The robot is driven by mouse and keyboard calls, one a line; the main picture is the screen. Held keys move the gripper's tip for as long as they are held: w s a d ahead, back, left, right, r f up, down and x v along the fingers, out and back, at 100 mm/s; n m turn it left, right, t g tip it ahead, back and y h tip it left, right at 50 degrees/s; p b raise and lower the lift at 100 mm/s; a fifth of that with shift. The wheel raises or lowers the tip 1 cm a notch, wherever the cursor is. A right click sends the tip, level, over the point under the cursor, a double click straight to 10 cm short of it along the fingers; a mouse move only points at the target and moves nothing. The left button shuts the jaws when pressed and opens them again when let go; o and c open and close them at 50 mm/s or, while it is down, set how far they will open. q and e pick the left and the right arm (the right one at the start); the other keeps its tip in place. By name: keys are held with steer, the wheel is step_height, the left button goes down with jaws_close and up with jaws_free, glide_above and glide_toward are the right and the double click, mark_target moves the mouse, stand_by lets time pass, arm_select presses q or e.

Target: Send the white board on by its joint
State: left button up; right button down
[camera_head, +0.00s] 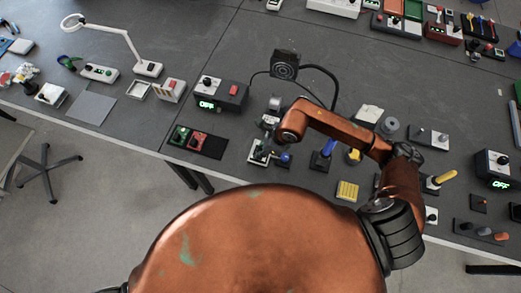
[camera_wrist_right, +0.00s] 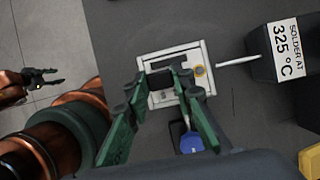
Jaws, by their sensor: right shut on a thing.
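I cannot tell if the board is clear of the table. My left gripper (camera_wrist_right: 48,78) shows only in the right wrist view, open and empty over the floor.
A dark box (camera_wrist_right: 270,55) labelled "SOLDER AT 325 °C" stands beside the board, with a pale rod between. A blue-handled thing (camera_wrist_right: 190,142) is close by. Green (camera_head: 180,134) and red (camera_head: 198,140) blocks sit on a black base leftward. A control box (camera_head: 221,94) reads OFF.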

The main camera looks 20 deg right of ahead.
steer(key=shift+f+b, duration=0.7)
steer(key=shift+f, duration=0.2)
steer(key=c, duration=1.6)
jaws_free()
steer(key=v, duration=1.2)
